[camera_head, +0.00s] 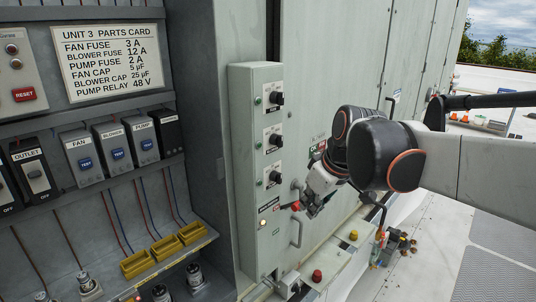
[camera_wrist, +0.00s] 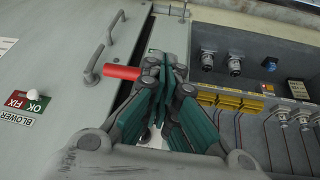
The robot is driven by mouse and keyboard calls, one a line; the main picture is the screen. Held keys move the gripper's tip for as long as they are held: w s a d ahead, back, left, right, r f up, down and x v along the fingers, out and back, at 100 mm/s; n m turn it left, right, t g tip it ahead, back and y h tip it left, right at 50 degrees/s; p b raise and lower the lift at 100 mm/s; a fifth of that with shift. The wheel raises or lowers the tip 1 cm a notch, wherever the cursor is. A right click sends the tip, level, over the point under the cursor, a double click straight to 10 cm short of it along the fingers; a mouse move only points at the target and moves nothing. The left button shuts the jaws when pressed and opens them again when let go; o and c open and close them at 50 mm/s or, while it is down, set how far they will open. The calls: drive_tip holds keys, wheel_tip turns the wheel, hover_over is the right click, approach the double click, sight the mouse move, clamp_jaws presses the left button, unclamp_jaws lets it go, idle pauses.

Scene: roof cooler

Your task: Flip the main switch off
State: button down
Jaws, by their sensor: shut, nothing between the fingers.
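A short red handle (camera_head: 295,206), which looks like the main switch lever, sticks out low on the narrow grey panel (camera_head: 245,180), beside a small black label too small to read. In the wrist view the red handle (camera_wrist: 122,72) lies just left of the fingertips. My gripper (camera_head: 309,207) is close to the handle's right side in the head view. In the wrist view my gripper (camera_wrist: 166,66) is shut with nothing between its green-padded fingers. Whether a finger touches the handle I cannot tell. The switch's base is partly hidden.
Three black rotary knobs (camera_head: 276,99) sit above on the panel. A metal door handle (camera_head: 297,232) is below right. The open cabinet with the parts card (camera_head: 109,60), breakers and yellow fuse holders (camera_head: 165,247) is at left. A red button (camera_head: 317,275) stands on the ledge below.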

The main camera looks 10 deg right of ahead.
drive_tip(key=w+d+r+n+g+p, duration=0.1)
drive_tip(key=w+r+p, duration=0.5)
drive_tip(key=r+p, duration=0.2)
drive_tip(key=shift+r+n+y, duration=0.25)
drive_tip(key=shift+n+y, duration=0.05)
drive_tip(key=shift+y, duration=0.1)
drive_tip(key=x, duration=1)
drive_tip(key=shift+p, duration=0.35)
drive_tip(key=shift+s+f, duration=0.1)
